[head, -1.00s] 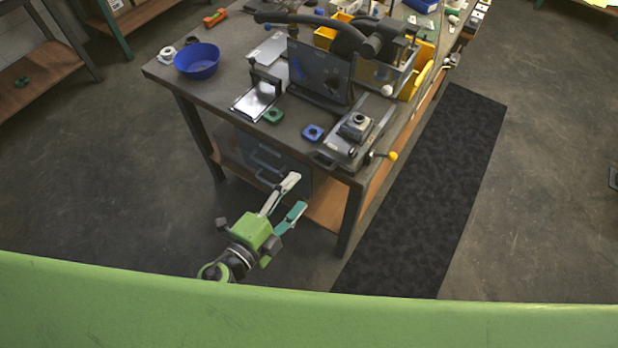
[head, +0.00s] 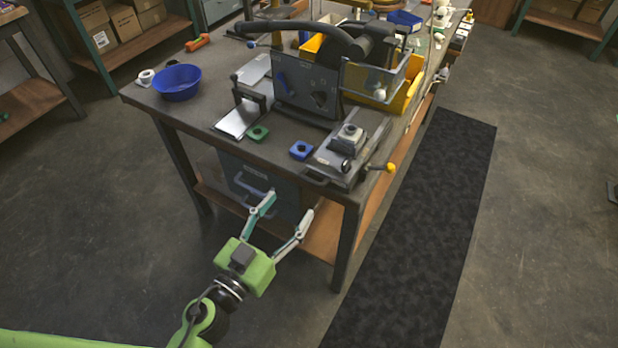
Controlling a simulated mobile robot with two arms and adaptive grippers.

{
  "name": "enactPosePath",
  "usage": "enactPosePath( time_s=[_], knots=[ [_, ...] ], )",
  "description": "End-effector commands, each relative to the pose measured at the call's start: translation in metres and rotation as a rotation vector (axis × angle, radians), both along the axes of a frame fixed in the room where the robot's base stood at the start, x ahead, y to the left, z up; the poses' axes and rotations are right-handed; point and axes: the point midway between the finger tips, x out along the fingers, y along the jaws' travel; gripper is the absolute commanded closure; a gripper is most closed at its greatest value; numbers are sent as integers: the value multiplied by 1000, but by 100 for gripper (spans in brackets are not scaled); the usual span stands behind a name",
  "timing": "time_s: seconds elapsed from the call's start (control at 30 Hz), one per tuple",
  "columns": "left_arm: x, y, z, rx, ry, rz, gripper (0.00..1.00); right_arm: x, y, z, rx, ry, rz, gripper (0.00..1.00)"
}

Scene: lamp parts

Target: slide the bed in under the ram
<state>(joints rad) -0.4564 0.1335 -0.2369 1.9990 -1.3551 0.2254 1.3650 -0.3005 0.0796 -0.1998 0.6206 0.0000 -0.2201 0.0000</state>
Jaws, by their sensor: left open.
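The bed (head: 340,160) looks to be the grey sliding plate at the table's front right corner. It carries a small metal block (head: 350,138) and has a dark handle at its front edge. It sits out in front of the dark press (head: 310,88), which has a long black lever (head: 300,27). The ram itself is not clearly visible behind the press's upright plate. My left gripper (head: 286,212) is open and empty, its fingers spread in front of the table, lower in the picture than the bed and left of it. My right gripper is not in view.
A yellow-knobbed handle (head: 389,168) sticks out right of the bed. Blue (head: 301,150) and green (head: 258,132) small blocks lie left of it. A blue bowl (head: 177,82) stands at the table's left corner. A drawer unit (head: 258,186) is under the table. A dark mat (head: 420,230) lies on clear floor at right.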

Motion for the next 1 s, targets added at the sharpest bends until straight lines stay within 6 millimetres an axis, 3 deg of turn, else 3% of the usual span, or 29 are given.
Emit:
enactPosePath(
  time_s=[0.2, 0.4, 0.6, 0.9, 1.0],
  knots=[
    [42, -22, 4, -1, -3, 0, 44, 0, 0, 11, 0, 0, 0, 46],
    [71, -38, 1, 1, -2, 0, 44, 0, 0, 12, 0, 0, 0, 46],
    [84, -45, 0, 0, -1, 0, 44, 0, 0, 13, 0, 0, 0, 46],
    [86, -46, 0, 1, 0, 0, 44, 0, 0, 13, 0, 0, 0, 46],
    [86, -46, 0, 2, -1, 0, 67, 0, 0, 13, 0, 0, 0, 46]
  ],
)
